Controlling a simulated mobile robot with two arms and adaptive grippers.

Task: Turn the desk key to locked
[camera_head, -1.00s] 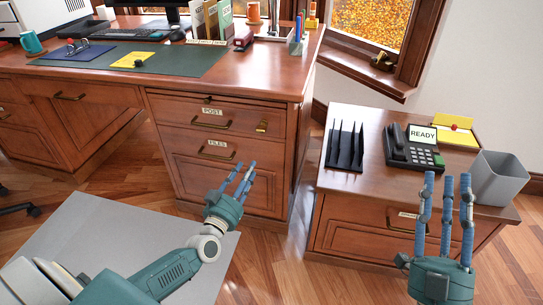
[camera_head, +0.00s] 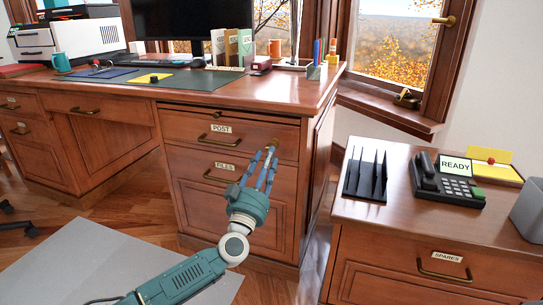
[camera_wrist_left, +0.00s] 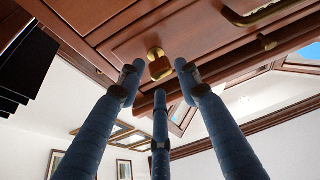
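The desk key shows in the left wrist view as a small brass piece (camera_wrist_left: 158,65) on the wooden drawer front. In the head view only a bit of brass (camera_head: 273,142) shows behind my fingertips, at the right of the drawer labelled POST (camera_head: 190,130). My left gripper (camera_head: 267,155) points up at this spot with its blue fingers spread. In the left wrist view the fingers (camera_wrist_left: 158,85) are apart, with the key just beyond the gap between their tips. Contact cannot be made out. My right gripper is out of view.
The desk top (camera_head: 290,97) holds a green mat, a monitor, books and a pen holder. A lower cabinet (camera_head: 400,225) stands to the right with a black rack (camera_head: 366,178), a phone (camera_head: 447,186) and a grey bin (camera_head: 530,212). Bare floor lies between desk and cabinet.

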